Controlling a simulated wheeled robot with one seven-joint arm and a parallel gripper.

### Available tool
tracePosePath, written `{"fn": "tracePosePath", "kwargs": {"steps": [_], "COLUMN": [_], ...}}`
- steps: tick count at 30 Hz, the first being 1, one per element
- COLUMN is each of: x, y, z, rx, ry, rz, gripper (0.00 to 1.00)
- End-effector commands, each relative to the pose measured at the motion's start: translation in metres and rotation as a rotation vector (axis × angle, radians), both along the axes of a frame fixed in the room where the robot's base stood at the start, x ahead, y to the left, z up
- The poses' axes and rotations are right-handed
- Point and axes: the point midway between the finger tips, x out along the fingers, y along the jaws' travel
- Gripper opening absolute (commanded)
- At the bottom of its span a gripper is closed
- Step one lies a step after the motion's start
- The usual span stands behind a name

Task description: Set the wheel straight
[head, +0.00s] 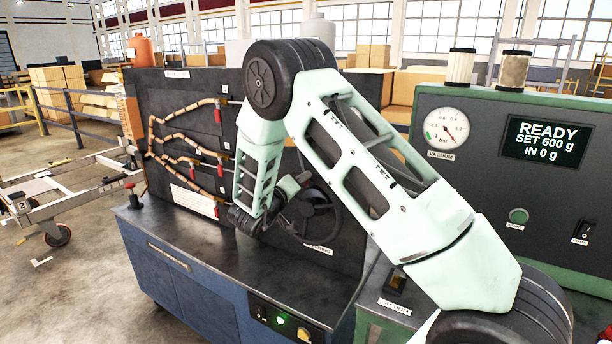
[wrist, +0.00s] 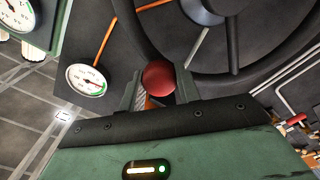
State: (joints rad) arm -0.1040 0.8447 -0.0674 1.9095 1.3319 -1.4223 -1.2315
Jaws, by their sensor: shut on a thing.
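The dark wheel (head: 338,212) stands on the front of the black panel, partly hidden behind my arm in the head view. In the wrist view its thick rim (wrist: 250,83) curves across the upper right, with spokes and a grey hub (wrist: 203,8) at the top. A red ball knob (wrist: 159,77) sits at the rim's near edge. My gripper (wrist: 158,92) is shut on the red knob, with a finger on each side. In the head view my gripper's tips are hard to make out against the wheel.
A dial gauge (wrist: 87,79) and an orange line (wrist: 105,32) are on the panel near the wheel. The black panel (head: 190,100) carries copper pipes with red handles (head: 219,171). A green vacuum console (head: 480,190) stands at right.

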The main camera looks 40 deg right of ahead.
Motion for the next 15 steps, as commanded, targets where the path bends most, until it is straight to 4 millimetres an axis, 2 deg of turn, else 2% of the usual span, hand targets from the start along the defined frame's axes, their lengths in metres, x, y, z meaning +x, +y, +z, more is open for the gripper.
{"fn": "tracePosePath", "kwargs": {"steps": [15], "x": [0.0085], "y": [0.0029], "z": [-0.0005], "rx": [-0.025], "ry": [0.073], "rz": [0.000], "gripper": [0.00]}}
